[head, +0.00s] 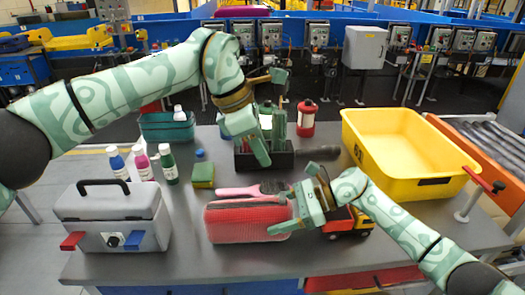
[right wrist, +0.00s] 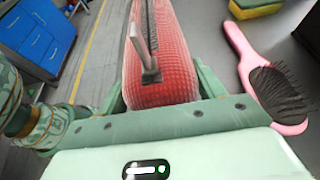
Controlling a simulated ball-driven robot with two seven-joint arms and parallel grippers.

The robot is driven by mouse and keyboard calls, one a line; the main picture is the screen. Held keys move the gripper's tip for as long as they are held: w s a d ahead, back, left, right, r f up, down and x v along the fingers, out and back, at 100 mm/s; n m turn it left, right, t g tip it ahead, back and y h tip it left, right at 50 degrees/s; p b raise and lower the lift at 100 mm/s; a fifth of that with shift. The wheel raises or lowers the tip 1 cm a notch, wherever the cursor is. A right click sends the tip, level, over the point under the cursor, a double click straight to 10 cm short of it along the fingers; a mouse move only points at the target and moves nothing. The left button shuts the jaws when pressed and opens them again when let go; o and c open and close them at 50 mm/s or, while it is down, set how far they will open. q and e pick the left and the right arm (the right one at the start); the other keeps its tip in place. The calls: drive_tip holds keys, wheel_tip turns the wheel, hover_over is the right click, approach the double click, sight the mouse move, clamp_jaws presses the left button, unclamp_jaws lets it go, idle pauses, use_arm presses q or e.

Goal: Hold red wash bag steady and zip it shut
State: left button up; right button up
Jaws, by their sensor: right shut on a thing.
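The red wash bag (head: 247,222) lies on the grey table at the front middle, its mesh-like red side showing. My right gripper (head: 291,212) is at its right end with a finger on either side, shut on the bag. In the right wrist view the bag (right wrist: 165,85) runs away from between the fingers. A dark zip line (right wrist: 151,20) runs along its top, and a grey zip pull (right wrist: 140,48) stands up near the gripper. My left gripper (head: 268,142) is open and empty, pointing down above and behind the bag, apart from it.
A pink hairbrush (head: 240,191) lies just behind the bag. A toy truck (head: 348,222) is right of it, partly behind my right arm. A grey toolbox (head: 112,218), bottles (head: 168,168), a sponge (head: 203,175), a black caddy (head: 284,160) and a yellow crate (head: 400,150) stand around.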

drive_tip(key=o, duration=1.3)
drive_tip(key=shift+d, duration=0.15)
